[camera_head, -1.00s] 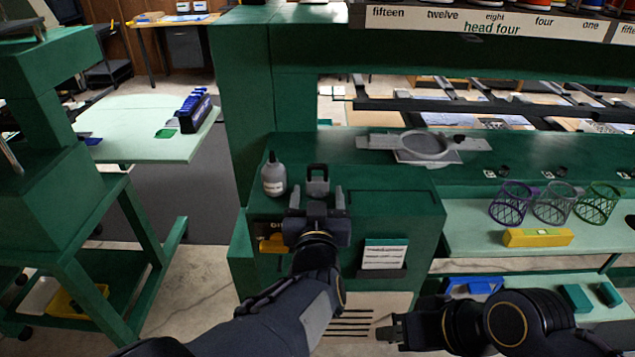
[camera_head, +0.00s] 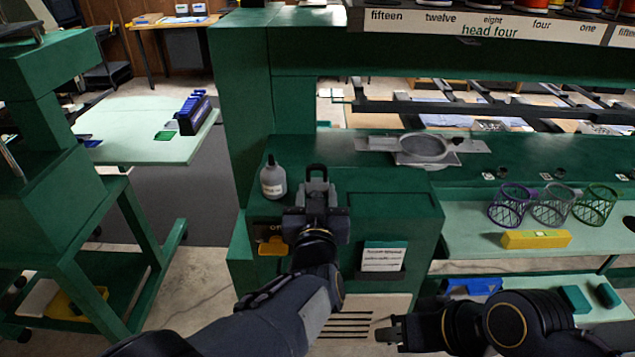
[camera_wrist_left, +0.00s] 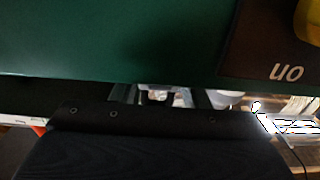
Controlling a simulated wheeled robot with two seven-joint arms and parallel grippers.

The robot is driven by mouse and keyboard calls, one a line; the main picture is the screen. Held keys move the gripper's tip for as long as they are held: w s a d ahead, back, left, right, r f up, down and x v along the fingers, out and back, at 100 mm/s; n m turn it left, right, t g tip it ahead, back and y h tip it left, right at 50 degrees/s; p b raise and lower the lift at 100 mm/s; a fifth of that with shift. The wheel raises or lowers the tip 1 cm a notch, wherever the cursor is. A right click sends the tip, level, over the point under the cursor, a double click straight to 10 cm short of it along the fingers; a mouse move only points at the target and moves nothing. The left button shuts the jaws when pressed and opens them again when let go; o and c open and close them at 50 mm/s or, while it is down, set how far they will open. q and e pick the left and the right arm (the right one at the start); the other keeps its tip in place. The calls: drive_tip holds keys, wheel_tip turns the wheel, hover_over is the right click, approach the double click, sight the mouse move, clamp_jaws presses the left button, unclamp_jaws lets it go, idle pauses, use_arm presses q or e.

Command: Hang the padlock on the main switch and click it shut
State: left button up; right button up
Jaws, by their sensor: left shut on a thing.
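The padlock (camera_head: 317,169) shows its dark shackle above the fingers of my left gripper (camera_head: 318,190). The gripper is shut on the padlock's body, mostly hidden by the fingers. The padlock is upright at the top of the green cabinet; I cannot tell whether it touches the surface. The main switch has a yellow handle (camera_head: 273,246) on the cabinet front, below and left of the gripper. In the left wrist view, the yellow handle (camera_wrist_left: 309,20) is at the upper right, beside upside-down "on" lettering. My right gripper (camera_head: 388,332) is low at centre right; its jaw gap is unclear.
A grey bottle (camera_head: 272,180) stands close left of my left gripper. A card holder (camera_head: 384,257) is on the cabinet front to the right. A grey hoop frame (camera_head: 424,148) lies behind; mesh cups and a yellow box (camera_head: 536,239) stand on the right shelf.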

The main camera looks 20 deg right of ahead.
sight(317, 194)
use_arm(q)
drive_tip(key=shift+r+p, duration=1.8)
drive_tip(key=shift+r, duration=0.5)
